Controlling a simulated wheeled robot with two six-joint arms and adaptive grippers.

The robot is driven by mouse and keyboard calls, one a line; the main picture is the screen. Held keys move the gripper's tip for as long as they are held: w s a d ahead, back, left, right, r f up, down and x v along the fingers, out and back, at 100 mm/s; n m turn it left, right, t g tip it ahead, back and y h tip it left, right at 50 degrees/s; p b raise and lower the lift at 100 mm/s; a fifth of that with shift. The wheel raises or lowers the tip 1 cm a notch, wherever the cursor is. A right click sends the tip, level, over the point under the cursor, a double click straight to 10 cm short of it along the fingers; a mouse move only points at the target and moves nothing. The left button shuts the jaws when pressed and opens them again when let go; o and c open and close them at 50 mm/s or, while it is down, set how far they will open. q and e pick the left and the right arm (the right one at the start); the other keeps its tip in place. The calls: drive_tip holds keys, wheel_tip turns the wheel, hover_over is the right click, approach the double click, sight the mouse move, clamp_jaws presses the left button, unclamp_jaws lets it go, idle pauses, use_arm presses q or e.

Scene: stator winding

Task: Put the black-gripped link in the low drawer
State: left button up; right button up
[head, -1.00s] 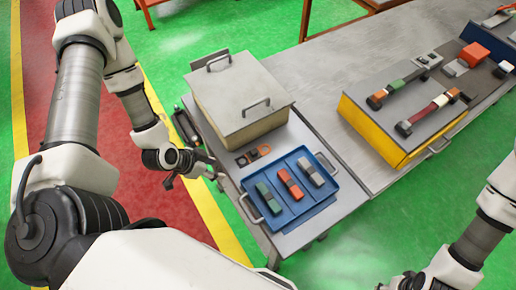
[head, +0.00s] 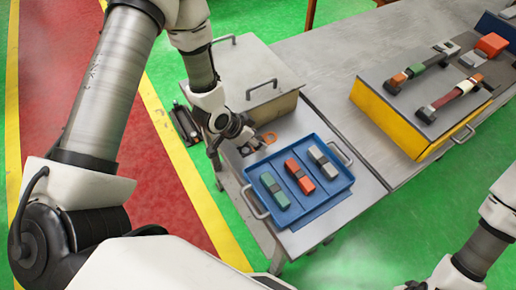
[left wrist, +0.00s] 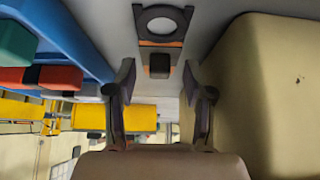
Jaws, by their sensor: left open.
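A link lies flat on the grey tabletop between the beige lidded box and the blue tray. In the head view its orange-edged ring (head: 268,137) shows, and my left gripper partly hides the rest. In the left wrist view the link's grey ring (left wrist: 163,24) and black grip block (left wrist: 159,66) show. My left gripper (head: 246,141) is open over the link. In the wrist view its fingers (left wrist: 159,84) stand either side of the black block, apart from it. My right gripper is out of view. I cannot tell which drawer is the low one.
The blue tray (head: 258,213) holds green, orange and grey blocks close to the right of my left gripper. The beige box (head: 265,112) stands behind it. A yellow-sided unit (head: 385,126) with a handle carries more links. Bare tabletop lies between tray and unit.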

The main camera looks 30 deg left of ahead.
use_arm(q)
drive_tip(key=shift+w+d+f, duration=0.25)
drive_tip(key=shift+w+f, duration=0.15)
drive_tip(key=shift+s+a+r, duration=0.1)
drive_tip(key=shift+s+a, duration=0.05)
drive_tip(key=shift+s, duration=0.05)
drive_tip(key=c, duration=0.5)
drive_tip(key=shift+s, duration=0.1)
drive_tip(key=c, duration=0.5)
